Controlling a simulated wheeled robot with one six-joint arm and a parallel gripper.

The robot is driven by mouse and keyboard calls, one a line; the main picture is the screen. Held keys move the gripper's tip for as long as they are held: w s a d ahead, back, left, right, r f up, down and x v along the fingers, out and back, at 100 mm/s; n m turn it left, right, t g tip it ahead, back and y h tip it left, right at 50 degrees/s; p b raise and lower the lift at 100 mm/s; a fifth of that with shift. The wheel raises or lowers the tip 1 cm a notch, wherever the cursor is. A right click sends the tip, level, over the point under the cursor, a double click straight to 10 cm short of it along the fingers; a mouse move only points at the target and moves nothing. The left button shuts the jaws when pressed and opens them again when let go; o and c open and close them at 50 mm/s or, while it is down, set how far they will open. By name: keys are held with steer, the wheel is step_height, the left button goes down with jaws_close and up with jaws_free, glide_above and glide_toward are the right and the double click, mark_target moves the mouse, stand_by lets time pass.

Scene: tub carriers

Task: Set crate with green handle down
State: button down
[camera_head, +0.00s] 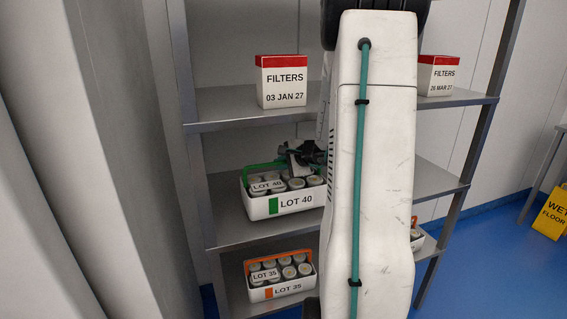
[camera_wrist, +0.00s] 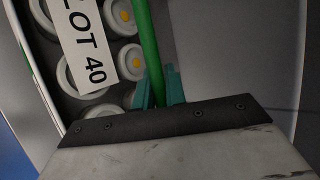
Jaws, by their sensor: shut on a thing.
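The crate with the green handle (camera_head: 258,209) is white, has a green mark and the label LOT 40, and holds several round-lidded containers. It is at the middle shelf (camera_head: 232,232) in the head view. I cannot tell whether its base touches the shelf. My gripper (camera_wrist: 160,88) is shut on the green handle (camera_wrist: 147,35), with a teal finger on each side of the bar. In the head view my gripper shows only partly, at the handle's right end, and my arm hides what lies to the right.
A crate with an orange handle (camera_head: 282,291), labelled LOT 35, stands on the lower shelf. Filter boxes stand on the upper shelf, one at left (camera_head: 281,82) and one at right (camera_head: 437,76). A grey upright (camera_head: 187,100) is close on the left. A yellow wet-floor sign (camera_head: 553,212) stands far right.

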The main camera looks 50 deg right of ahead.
steer(key=shift+f, duration=1.15)
steer(key=c, duration=1.5)
jaws_free()
steer(key=shift+f, duration=0.1)
steer(key=shift+o, duration=0.2)
